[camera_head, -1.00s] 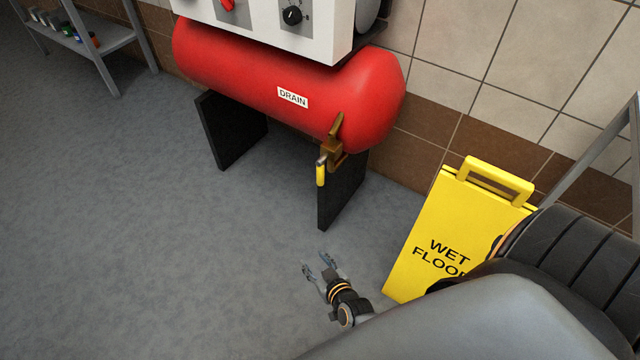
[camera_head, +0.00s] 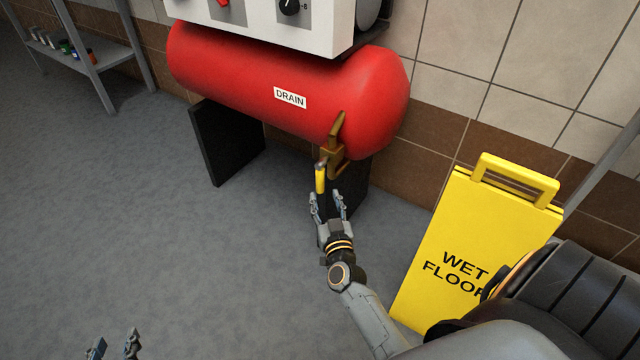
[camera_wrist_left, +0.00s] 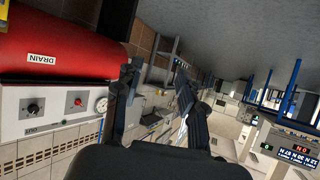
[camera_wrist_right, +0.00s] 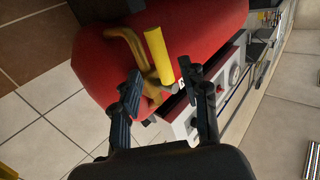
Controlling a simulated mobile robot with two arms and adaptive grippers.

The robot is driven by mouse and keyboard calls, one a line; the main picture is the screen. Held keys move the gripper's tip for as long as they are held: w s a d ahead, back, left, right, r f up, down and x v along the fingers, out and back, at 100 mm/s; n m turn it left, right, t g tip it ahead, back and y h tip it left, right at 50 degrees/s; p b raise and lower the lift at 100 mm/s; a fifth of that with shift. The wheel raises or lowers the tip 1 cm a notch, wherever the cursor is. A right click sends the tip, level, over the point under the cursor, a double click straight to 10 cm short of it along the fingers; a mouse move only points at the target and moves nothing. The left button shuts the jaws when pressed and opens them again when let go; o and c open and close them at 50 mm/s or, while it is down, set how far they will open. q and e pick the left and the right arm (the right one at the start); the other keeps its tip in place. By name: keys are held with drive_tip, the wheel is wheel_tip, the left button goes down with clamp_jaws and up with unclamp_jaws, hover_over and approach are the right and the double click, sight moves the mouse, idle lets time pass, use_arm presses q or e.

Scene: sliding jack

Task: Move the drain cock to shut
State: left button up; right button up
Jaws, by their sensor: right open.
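The drain cock is a brass valve body (camera_head: 334,150) under the right end of the red tank (camera_head: 290,75), below a "DRAIN" label (camera_head: 290,97). Its yellow handle (camera_head: 320,178) hangs down from the brass body. My right gripper (camera_head: 328,200) is open just below the handle, its fingers spread near the lower end. In the right wrist view the yellow handle (camera_wrist_right: 158,55) lies beyond and between the open fingertips (camera_wrist_right: 163,80). I cannot tell whether they touch. My left gripper (camera_head: 115,345) is low at the bottom left, far from the cock; its fingers are apart and empty.
A yellow wet floor sign (camera_head: 475,250) stands right of my right arm. Dark tank supports (camera_head: 225,145) stand beneath the tank. A white control panel (camera_head: 260,22) sits above it. A grey shelf (camera_head: 105,55) is at the upper left. The floor at left is clear.

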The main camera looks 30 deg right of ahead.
sight(321, 184)
drive_tip(key=b+x, duration=0.1)
drive_tip(key=x, duration=0.5)
drive_tip(key=shift+w+d+f+b, duration=0.1)
drive_tip(key=shift+w+d+b, duration=0.05)
drive_tip(key=shift+w+b, duration=0.2)
use_arm(q)
drive_tip(key=w+d+r+t+h, duration=0.1)
drive_tip(key=w+d+r+t, duration=0.1)
drive_tip(key=r+t, duration=0.3)
drive_tip(key=shift+w+r+t, duration=0.3)
drive_tip(key=shift+w+r, duration=0.3)
drive_tip(key=shift+r, duration=1.3)
use_arm(e)
drive_tip(key=shift+w+d, duration=0.15)
drive_tip(key=shift+w, duration=0.2)
clamp_jaws()
